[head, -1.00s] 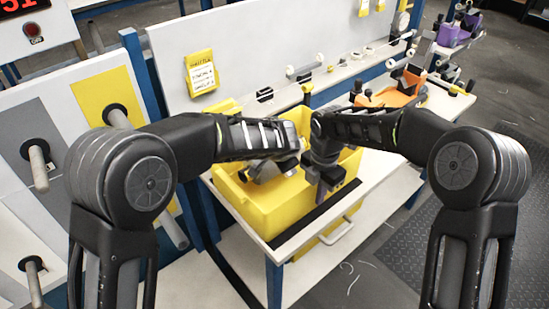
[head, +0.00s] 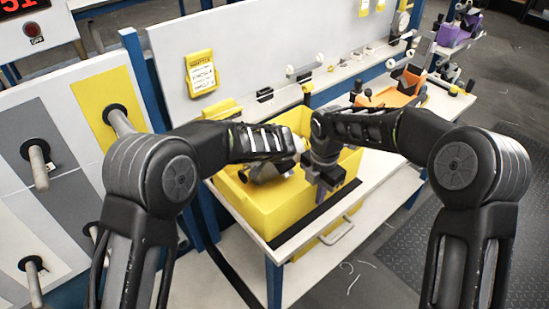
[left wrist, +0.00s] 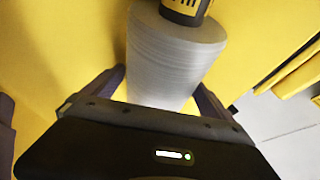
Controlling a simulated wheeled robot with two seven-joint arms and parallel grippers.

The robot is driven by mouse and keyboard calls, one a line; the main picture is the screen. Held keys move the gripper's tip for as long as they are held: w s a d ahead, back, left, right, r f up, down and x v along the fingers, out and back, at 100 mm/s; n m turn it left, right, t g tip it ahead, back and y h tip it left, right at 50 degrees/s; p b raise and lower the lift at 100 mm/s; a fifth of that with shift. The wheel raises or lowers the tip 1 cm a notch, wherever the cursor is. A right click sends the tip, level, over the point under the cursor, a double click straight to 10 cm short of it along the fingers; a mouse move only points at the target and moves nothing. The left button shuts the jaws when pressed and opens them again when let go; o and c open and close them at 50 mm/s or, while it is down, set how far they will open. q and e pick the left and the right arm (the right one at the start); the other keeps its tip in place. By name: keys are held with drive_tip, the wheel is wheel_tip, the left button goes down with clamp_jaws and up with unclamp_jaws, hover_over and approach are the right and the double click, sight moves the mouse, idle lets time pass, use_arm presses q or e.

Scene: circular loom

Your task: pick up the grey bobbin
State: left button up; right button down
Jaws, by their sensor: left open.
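The grey bobbin (left wrist: 170,62) shows large in the left wrist view, a pale wound cylinder with a black and yellow end, inside a yellow bin (head: 252,212). My left gripper (left wrist: 158,92) is open, with one finger on each side of the bobbin's near part. Whether the fingers touch it cannot be told. In the head view the left arm reaches into the bin, and its fingers are largely hidden. My right gripper (head: 324,188) points down over the bin's right side; its jaw state is unclear.
The bin stands on a white table, with a black strip (head: 312,218) along the near edge. An orange holder (head: 403,90) and small parts are farther back. A peg board (head: 40,205) stands at left, and a white panel (head: 260,60) rises behind the bin.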

idle(0.5)
use_arm(q)
drive_tip(key=c, duration=1.8)
drive_tip(key=shift+r, duration=0.15)
drive_tip(key=shift+c, duration=0.3)
wheel_tip(320, 180, up, 10)
drive_tip(key=shift+r, duration=0.1)
